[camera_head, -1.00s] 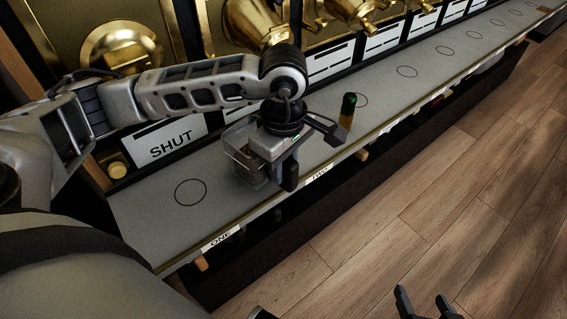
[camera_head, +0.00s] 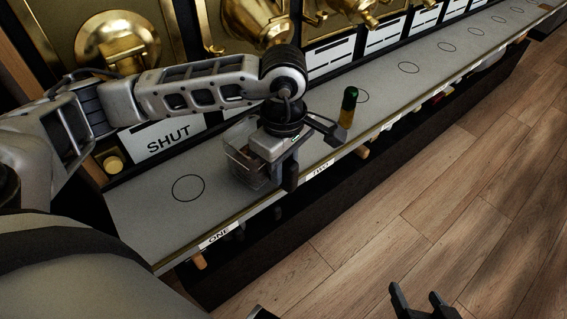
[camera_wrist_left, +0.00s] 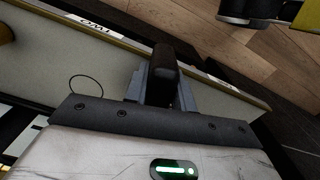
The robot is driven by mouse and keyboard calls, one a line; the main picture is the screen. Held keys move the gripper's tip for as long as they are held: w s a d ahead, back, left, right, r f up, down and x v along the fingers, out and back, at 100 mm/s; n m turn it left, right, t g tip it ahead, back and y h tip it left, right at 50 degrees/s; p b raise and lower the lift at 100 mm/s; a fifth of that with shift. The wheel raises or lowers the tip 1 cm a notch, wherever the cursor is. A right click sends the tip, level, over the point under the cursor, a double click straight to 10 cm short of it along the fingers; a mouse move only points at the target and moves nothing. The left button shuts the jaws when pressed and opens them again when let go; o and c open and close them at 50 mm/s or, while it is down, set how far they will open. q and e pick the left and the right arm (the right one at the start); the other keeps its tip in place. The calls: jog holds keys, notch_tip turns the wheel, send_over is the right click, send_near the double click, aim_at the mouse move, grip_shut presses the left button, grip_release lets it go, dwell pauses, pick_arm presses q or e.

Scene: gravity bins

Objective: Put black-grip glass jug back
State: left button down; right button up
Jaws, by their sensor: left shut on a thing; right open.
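My left gripper (camera_head: 292,160) is shut on the black grip of the glass jug (camera_head: 240,162). The jug's clear body shows to the left of the gripper, over the grey shelf near the "TWO" label; I cannot tell whether its base touches the shelf. In the left wrist view the black grip (camera_wrist_left: 165,62) stands between the fingers of my left gripper (camera_wrist_left: 160,88), and the glass body is hidden. My right gripper (camera_head: 420,298) is open and empty at the bottom edge, over the floor.
The grey shelf (camera_head: 140,215) has a row of drawn circles; the one above the "ONE" label (camera_head: 219,233) is bare. A green-topped amber bottle (camera_head: 348,108) stands right of my left gripper. Brass dispensers and a "SHUT" card (camera_head: 170,139) stand behind. Wooden floor lies in front.

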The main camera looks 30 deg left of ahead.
pick_arm(q)
jog(key=shift+f+b, duration=0.4)
jog(key=shift+f, duration=0.05)
pick_arm(e)
jog(key=shift+s+d+f, duration=0.1)
jog(key=shift+s+f, duration=0.05)
jog(key=shift+f, duration=0.45)
pick_arm(q)
jog(key=c, duration=1.1)
grip_release()
jog(key=shift+r, duration=0.35)
notch_tip(320, 180, up, 11)
jog(key=p, duration=0.7)
jog(key=shift+r, duration=0.1)
jog(key=shift+r+p, duration=1.3)
jog(key=shift+r, duration=0.7)
pick_arm(e)
notch_tip(320, 180, up, 12)
jog(key=d+t, duration=0.1)
jog(key=d, duration=0.1)
jog(key=shift+s+m+t+h, duration=0.3)
jog(key=shift+s+t+h, duration=0.05)
jog(key=shift+t+h, duration=0.05)
jog(key=shift+f, duration=0.1)
